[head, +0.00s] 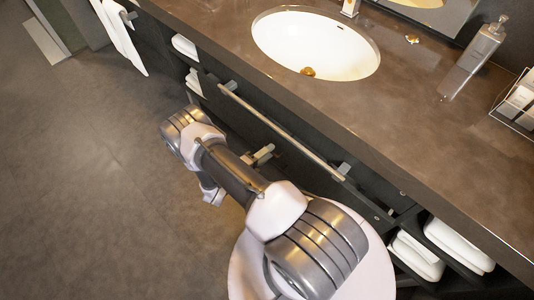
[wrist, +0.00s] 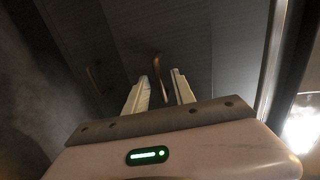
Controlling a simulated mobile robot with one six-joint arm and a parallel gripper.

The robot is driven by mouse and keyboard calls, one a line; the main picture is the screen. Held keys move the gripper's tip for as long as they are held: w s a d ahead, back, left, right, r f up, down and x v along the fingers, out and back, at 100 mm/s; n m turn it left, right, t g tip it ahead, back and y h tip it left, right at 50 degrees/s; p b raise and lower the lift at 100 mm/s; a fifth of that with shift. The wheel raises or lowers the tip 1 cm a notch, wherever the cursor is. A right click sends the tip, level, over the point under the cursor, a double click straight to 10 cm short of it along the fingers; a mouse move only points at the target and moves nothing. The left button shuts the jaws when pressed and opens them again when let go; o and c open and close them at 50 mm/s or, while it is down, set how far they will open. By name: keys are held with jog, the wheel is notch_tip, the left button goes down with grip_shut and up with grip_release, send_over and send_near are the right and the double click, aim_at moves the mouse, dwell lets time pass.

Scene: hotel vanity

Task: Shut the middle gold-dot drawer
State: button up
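In the wrist view my gripper (wrist: 159,76) is open, its two pale fingers apart with nothing held. It faces a dark drawer front (wrist: 187,50). A curved metal handle (wrist: 158,64) shows between and beyond the fingertips; I cannot tell whether they touch it. A second handle (wrist: 94,80) is on a dark panel to the left. No gold dot can be made out, so I cannot tell which drawer is the middle one or how far it stands out. In the head view my arm hides much of the vanity front.
The brown countertop (head: 420,120) holds a sink (head: 318,45), a soap dispenser (head: 474,58) and a wire rack (head: 518,105). A metal towel rail (head: 285,132) runs along its front. Folded towels (head: 457,243) fill low shelves at right. The floor (head: 85,190) at left is clear.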

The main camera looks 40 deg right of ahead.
grip_shut()
dwell(1.3)
